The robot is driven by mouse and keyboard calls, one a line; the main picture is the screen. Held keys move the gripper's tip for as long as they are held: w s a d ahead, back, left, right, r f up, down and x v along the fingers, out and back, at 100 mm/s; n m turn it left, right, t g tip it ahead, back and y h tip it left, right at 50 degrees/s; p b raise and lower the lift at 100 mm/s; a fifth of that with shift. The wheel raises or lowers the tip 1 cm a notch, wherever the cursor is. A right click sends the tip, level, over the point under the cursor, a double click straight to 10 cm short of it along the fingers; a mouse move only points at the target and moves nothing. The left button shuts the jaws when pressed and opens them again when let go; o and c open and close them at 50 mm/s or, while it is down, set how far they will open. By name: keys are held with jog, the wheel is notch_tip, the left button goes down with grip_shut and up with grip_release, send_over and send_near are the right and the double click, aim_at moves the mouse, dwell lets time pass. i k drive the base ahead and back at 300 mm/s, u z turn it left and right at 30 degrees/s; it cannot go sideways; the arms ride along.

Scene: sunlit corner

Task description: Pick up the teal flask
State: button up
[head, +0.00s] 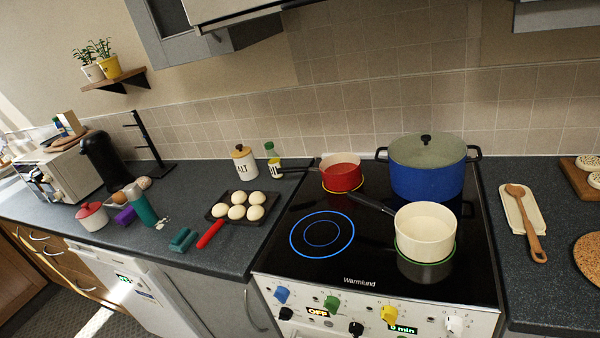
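A teal flask (142,206) stands on the dark counter at the left, leaning in the tilted picture. It has a rounded top and is close to a purple item (125,215) and a white pot with a red lid (92,216). A second, smaller teal object (183,239) lies near the counter's front edge, to the right of the flask; I cannot tell exactly what it is. My gripper is not in view.
A black coffee machine (102,160) and a black stand (150,150) are behind. The stove (330,270) holds a red pan (341,175), a blue pot (425,180) and a cream pan (424,225).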

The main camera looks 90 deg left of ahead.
aim_at(135, 195)
jog(key=u, duration=0.4)
jog(key=i, duration=0.1)
jog(key=u, duration=2.8)
jog(key=k, duration=0.85)
jog(key=u, duration=0.25)
jog(key=i, duration=1.05)
jog(key=u, duration=0.1)
